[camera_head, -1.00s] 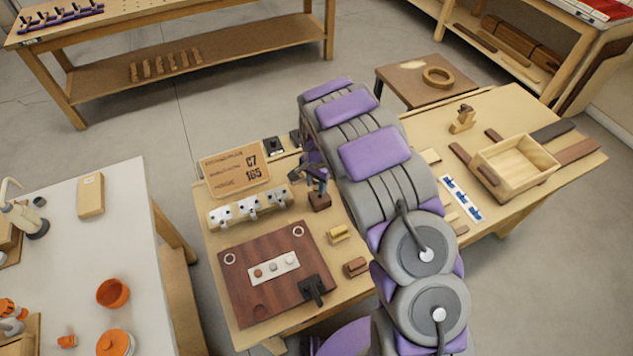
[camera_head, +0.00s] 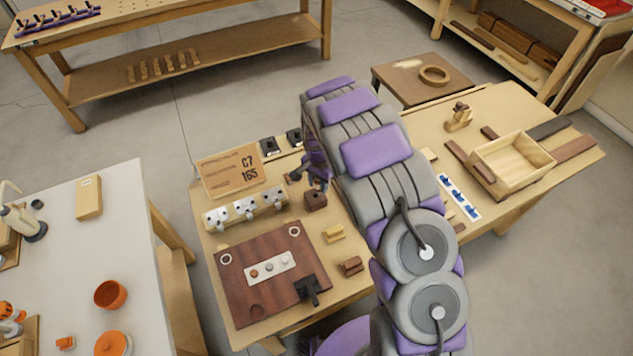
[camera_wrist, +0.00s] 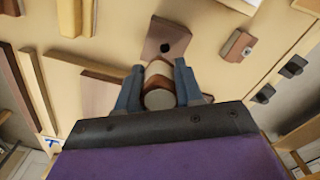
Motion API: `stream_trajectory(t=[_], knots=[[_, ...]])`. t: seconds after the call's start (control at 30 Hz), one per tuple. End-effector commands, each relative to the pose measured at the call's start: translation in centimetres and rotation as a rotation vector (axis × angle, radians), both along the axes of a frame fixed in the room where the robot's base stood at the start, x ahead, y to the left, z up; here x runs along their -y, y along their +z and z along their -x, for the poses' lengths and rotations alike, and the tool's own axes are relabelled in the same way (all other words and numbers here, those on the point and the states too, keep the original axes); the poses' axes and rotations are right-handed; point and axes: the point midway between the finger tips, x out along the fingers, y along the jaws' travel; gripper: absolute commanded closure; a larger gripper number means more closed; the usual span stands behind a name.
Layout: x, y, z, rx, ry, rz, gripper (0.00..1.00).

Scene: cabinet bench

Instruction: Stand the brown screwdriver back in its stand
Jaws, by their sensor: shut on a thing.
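My gripper (camera_wrist: 158,88) is shut on the brown screwdriver (camera_wrist: 158,70). In the wrist view its rounded handle, brown with a paler end, sits between the two blue-grey fingers. Its shaft and tip are hidden. The stand is a brown block (camera_wrist: 178,32) with a dark hole, just beyond the handle in the wrist view. The hole shows uncovered, and I cannot tell how far above it the tip is. In the head view the stand (camera_head: 315,201) is on the bench just below my gripper (camera_head: 307,179), and the screwdriver cannot be made out clearly.
A small brown block (camera_wrist: 238,46) is near the stand. In the head view, a yellow block (camera_head: 333,234), a rack with white pieces (camera_head: 245,208) and a dark red board (camera_head: 235,260) are close by. A wooden tray (camera_head: 512,165) is at the right of the bench.

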Motion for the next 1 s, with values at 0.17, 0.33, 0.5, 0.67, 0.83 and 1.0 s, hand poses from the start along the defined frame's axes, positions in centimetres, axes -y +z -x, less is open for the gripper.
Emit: stream_trajectory(t=[0.17,0.33,0.5,0.67,0.83,1.0], knots=[[-0.3,0.0,0.0,0.0,0.001,0.003,1.0],[-0.5,0.0,0.0,0.0,0.001,0.003,1.0],[-0.8,0.0,0.0,0.0,0.001,0.003,1.0],[-1.0,0.0,0.0,0.0,0.001,0.001,1.0],[-1.2,0.0,0.0,0.0,0.001,0.001,1.0],[-1.4,0.0,0.0,0.0,0.001,0.003,1.0]])
